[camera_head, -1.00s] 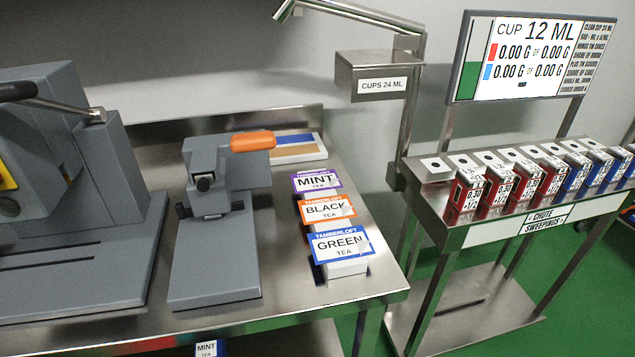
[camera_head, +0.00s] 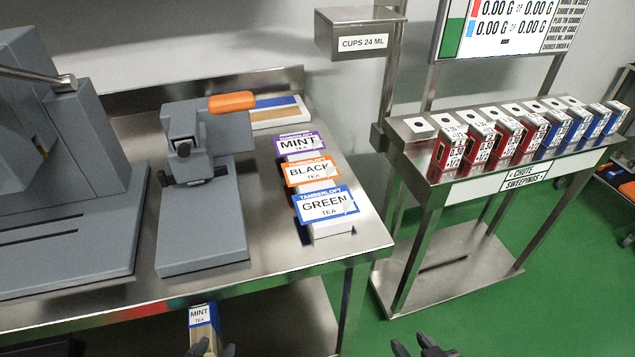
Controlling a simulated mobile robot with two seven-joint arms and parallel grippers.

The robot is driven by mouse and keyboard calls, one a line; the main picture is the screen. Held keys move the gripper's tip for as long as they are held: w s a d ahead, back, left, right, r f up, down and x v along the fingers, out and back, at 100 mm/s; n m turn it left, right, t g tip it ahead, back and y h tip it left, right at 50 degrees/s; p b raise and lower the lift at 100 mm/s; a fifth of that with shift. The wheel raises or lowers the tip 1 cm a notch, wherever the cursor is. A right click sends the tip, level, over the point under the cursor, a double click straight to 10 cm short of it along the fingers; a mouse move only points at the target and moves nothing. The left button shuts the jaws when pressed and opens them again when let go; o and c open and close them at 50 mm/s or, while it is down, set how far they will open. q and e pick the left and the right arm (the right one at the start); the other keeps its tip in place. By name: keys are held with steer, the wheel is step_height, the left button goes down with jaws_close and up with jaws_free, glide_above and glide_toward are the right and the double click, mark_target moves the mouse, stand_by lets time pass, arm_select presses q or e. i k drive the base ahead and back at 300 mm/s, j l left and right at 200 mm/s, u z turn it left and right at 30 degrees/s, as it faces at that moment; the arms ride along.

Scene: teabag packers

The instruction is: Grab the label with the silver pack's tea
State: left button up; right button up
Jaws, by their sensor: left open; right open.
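Three tea labels stand in a row on the steel bench: a purple-edged MINT label (camera_head: 298,144), an orange-edged BLACK label (camera_head: 309,172) and a blue-edged GREEN label (camera_head: 326,205). Each sits on a small white stack. I see no pack that is clearly silver. A pack marked MINT (camera_head: 203,318) shows below the bench edge, its lower part cut off. My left gripper (camera_head: 211,348) is open at the bottom edge, in front of that pack. My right gripper (camera_head: 424,347) is open at the bottom edge over the green floor. Neither touches a label.
A grey press with an orange handle (camera_head: 231,102) and a larger grey machine (camera_head: 60,235) stand on the bench (camera_head: 290,250). At right, a steel stand (camera_head: 425,170) holds several red and blue boxes. The green floor (camera_head: 545,310) is clear.

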mark_target(327, 204)
steer(key=l+u, duration=0.15)
steer(key=u, duration=0.25)
steer(key=l+u, duration=0.1)
steer(key=u, duration=0.3)
steer(key=l+u, duration=0.15)
steer(key=u, duration=0.25)
steer(key=k+l+u, duration=0.1)
steer(key=u, duration=0.25)
steer(key=k+l+u, duration=0.55)
steer(key=l, duration=0.15)
steer(key=i+l, duration=0.1)
steer(key=l, duration=0.3)
steer(key=u, duration=0.05)
